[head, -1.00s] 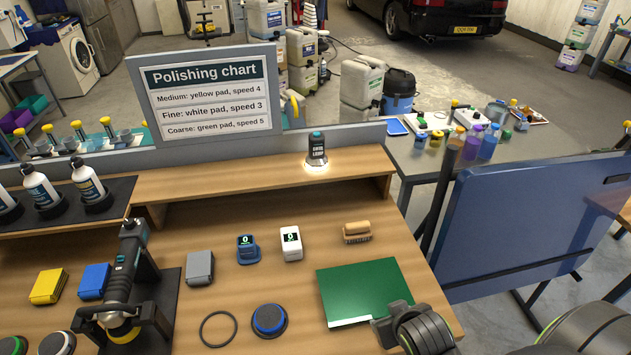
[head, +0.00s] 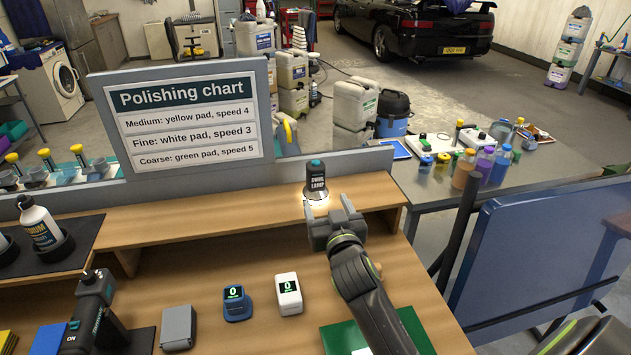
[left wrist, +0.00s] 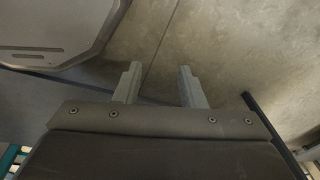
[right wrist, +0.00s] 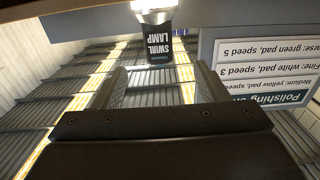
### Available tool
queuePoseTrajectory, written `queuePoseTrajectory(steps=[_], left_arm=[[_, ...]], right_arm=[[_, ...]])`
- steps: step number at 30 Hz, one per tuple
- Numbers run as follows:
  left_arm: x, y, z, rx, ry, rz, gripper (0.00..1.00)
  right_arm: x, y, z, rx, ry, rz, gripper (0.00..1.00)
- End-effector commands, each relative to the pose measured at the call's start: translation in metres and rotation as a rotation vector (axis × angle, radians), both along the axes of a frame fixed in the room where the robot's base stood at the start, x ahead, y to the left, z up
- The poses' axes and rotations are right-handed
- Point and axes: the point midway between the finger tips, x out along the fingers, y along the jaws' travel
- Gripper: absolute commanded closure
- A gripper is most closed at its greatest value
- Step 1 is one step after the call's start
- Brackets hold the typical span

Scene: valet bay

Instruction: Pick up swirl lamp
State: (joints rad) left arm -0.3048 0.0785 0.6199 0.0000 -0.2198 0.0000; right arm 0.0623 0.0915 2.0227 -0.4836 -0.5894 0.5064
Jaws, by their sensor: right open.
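The swirl lamp (head: 317,184), small and dark with a teal cap and a lit base, stands upright on the raised wooden shelf. My right gripper (head: 326,208) is open just in front of the lamp. In the right wrist view the lamp (right wrist: 158,46) appears upside down, just beyond the open fingertips (right wrist: 160,75) and roughly centred in the gap. I cannot tell any contact between them. My left gripper (left wrist: 157,75) is open and empty over bare floor; it is not in the head view.
The polishing chart (head: 185,118) stands left of the lamp behind the shelf. A low grey wall (head: 365,161) runs behind the lamp. A blue device (head: 237,303) and a white device (head: 288,294) sit on the bench below. The shelf left of the lamp is clear.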

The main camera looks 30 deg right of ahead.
Motion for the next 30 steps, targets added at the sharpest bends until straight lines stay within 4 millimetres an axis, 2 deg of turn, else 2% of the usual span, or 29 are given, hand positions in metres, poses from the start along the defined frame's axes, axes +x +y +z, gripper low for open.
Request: queuePoseTrajectory(steps=[2,5,12,15,23,30], left_arm=[[-0.01,0.002,0.005,0.002,0.015,0.002,0.64],[-0.013,0.002,0.009,0.003,0.019,0.002,0.64],[0.006,0.002,0.016,0.003,-0.006,-0.002,0.64],[0.012,0.002,0.018,0.003,-0.016,-0.004,0.64],[0.01,0.002,0.023,0.003,-0.014,-0.004,0.64],[0.003,0.002,0.033,0.002,-0.004,-0.002,0.64]], right_arm=[[0.015,-0.004,0.003,-0.003,0.001,0.0,0.33],[0.032,-0.009,0.003,-0.003,0.002,-0.001,0.33],[0.066,-0.018,0.002,0.0,0.002,-0.001,0.33],[0.075,-0.02,0.001,-0.001,0.002,-0.001,0.33],[0.087,-0.023,0.002,-0.001,0.001,-0.001,0.33],[0.113,-0.032,0.003,-0.001,0.003,-0.001,0.33]])
